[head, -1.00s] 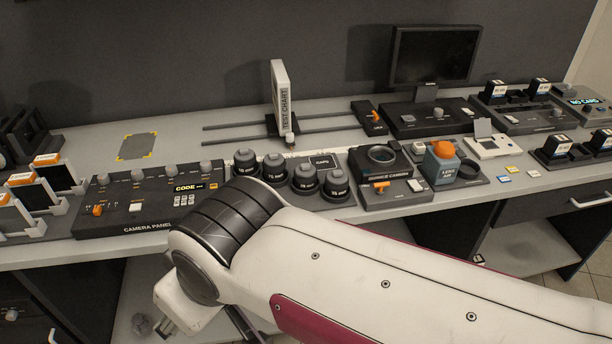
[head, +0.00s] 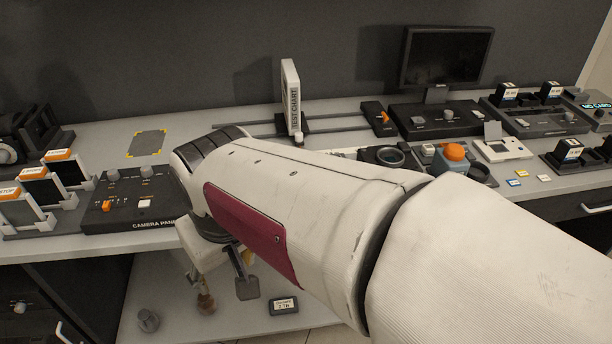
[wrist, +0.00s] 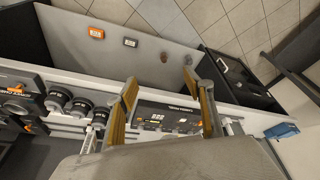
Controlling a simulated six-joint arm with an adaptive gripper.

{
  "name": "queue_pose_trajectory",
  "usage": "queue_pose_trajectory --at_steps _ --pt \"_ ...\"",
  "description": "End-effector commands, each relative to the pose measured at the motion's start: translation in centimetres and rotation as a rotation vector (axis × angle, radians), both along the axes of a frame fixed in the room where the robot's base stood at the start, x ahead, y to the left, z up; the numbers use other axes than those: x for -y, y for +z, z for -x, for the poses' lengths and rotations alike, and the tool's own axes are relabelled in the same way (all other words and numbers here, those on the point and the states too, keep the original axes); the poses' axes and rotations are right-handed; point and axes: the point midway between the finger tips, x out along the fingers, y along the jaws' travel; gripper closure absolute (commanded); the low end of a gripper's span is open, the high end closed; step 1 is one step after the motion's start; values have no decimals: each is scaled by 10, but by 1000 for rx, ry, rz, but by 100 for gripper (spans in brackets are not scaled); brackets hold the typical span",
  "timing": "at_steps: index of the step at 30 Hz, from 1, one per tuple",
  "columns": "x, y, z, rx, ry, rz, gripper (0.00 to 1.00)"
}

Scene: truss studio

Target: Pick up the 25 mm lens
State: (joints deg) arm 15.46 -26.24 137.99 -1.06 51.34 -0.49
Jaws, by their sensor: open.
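Several dark round lenses stand in a row at the left of the wrist view, and one of them (wrist: 80,107) is near the middle of that row. Their labels are too small to read there, so I cannot tell which is the 25 mm lens. In the head view my arm hides the lens row. My gripper (wrist: 160,76) is open and empty, its two yellow-padded fingers spread apart, and the lens row lies to the left of them. In the head view it hangs in front of the desk edge (head: 226,293), partly hidden by my arm.
The camera panel (head: 128,204) lies left of my arm on the desk. A test chart (head: 291,95) stands behind. On the low shelf are a grey round part (head: 148,320) and a small labelled box (head: 284,305). A marked mat (head: 147,143) on the desk is bare.

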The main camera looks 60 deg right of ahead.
Motion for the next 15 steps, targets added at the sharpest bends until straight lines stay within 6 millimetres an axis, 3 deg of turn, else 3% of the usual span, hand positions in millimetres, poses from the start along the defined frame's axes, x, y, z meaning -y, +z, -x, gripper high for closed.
queue_pose_trajectory --at_steps 15 --pt "95 -19 -41 -133 55 66 48"
